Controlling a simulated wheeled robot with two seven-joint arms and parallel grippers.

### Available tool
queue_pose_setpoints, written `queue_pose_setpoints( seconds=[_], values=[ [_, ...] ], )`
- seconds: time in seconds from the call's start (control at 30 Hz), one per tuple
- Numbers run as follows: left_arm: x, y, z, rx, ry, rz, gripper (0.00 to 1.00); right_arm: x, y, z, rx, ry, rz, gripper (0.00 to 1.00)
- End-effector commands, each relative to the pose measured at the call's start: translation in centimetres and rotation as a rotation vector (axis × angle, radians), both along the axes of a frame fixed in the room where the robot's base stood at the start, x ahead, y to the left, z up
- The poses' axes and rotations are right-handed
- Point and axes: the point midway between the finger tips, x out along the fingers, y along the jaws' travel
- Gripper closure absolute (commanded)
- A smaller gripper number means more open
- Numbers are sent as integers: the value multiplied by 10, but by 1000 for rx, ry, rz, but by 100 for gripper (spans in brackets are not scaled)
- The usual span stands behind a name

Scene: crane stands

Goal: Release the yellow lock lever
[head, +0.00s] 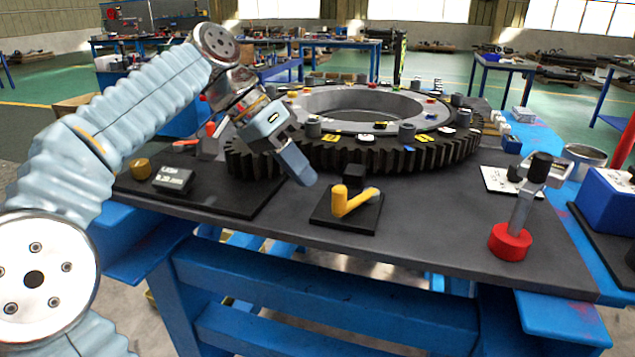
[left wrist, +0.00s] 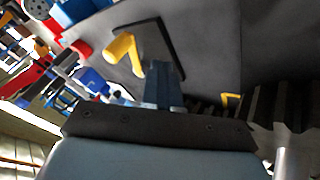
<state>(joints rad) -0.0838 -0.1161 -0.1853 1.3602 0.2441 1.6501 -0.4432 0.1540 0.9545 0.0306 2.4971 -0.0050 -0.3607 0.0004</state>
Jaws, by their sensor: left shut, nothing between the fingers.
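The yellow lock lever (head: 340,201) stands on a flat black base plate (head: 345,222) near the front edge of the table. Its upright arm and sideways bar show, with a small black block (head: 354,174) behind it. My left gripper (head: 303,178) is shut and empty, just left of the lever and above the table, apart from it in the head view. In the left wrist view the lever (left wrist: 122,48) lies beyond the shut fingers (left wrist: 163,88), up and to the left of them. My right gripper is not in view.
A large dark gear ring (head: 400,150) lies behind the lever. A grey box with a display (head: 173,179) and a brass knob (head: 141,168) sit on the left. A tool with a red base (head: 510,241) stands on the right. The tabletop between lever and tool is clear.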

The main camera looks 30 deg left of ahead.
Motion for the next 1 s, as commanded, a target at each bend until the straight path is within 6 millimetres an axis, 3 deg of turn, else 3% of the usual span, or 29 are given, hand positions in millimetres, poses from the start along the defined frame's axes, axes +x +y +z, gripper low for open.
queue_pose_setpoints(
  seconds=[0.1,0.3,0.73,1.0],
  values=[
    [-6,-19,2,0,-3,-3,100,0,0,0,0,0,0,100],
    [-9,-35,2,0,-1,-1,100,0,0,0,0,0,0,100],
    [-11,-39,1,1,-1,15,100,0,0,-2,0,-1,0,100],
    [-22,-60,0,1,-1,246,100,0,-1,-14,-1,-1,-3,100]
  ],
)
